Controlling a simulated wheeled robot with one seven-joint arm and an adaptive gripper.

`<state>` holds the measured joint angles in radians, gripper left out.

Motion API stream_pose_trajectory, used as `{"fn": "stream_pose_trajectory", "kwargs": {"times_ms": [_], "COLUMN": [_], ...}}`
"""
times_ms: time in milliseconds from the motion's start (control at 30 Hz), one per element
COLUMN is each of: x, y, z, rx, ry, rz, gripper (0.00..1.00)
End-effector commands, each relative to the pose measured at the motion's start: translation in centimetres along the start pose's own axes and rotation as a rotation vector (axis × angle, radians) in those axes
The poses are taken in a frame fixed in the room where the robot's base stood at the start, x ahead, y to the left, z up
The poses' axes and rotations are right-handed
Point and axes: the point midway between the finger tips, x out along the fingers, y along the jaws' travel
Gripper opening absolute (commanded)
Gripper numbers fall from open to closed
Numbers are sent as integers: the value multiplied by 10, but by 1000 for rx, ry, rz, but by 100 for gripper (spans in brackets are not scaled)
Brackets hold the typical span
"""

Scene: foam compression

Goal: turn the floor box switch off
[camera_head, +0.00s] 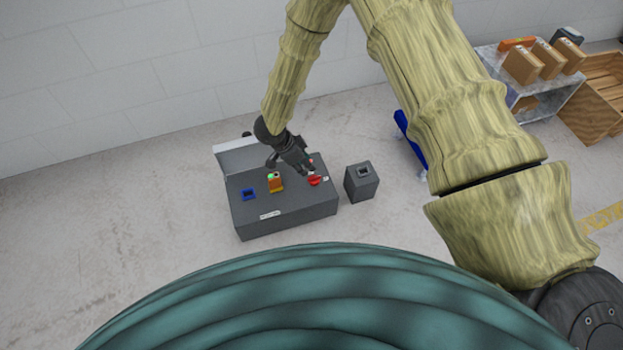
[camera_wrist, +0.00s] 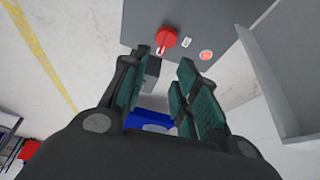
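The floor box (camera_head: 290,220) is a large grey box on the floor with its pale lid raised at the back. Its red switch (camera_head: 314,181) is at the right end of the top. In the wrist view the switch (camera_wrist: 166,38) is a round red knob with a lever, with a small white label and a round red button beside it. My gripper (camera_head: 306,170) is over the right part of the box, close to the switch. In the wrist view my gripper (camera_wrist: 158,66) has its fingers apart with nothing held. The knob shows beyond the fingertips; contact is not visible.
A small grey box (camera_head: 361,188) stands right of the floor box. An orange and yellow device (camera_head: 275,182) and a blue-framed socket (camera_head: 248,193) are on the floor box top. A blue object (camera_head: 408,138) lies further right, near a metal table (camera_head: 530,88) with cartons and a wooden crate.

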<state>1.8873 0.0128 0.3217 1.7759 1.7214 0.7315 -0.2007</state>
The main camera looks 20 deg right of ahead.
Motion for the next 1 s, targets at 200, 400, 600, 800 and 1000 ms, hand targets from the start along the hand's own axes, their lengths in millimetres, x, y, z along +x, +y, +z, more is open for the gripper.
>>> {"fn": "stream_pose_trajectory", "kwargs": {"times_ms": [200, 400, 600, 800, 1000], "x": [0, 23, 57, 85, 100], "y": [-10, -9, -8, -8, -8], "z": [9, 10, 11, 11, 11], "rx": [57, 57, 56, 57, 57], "ry": [-20, -19, -18, -19, -19], "rz": [18, 19, 18, 17, 18], "gripper": [30, 30, 30, 30, 30]}}
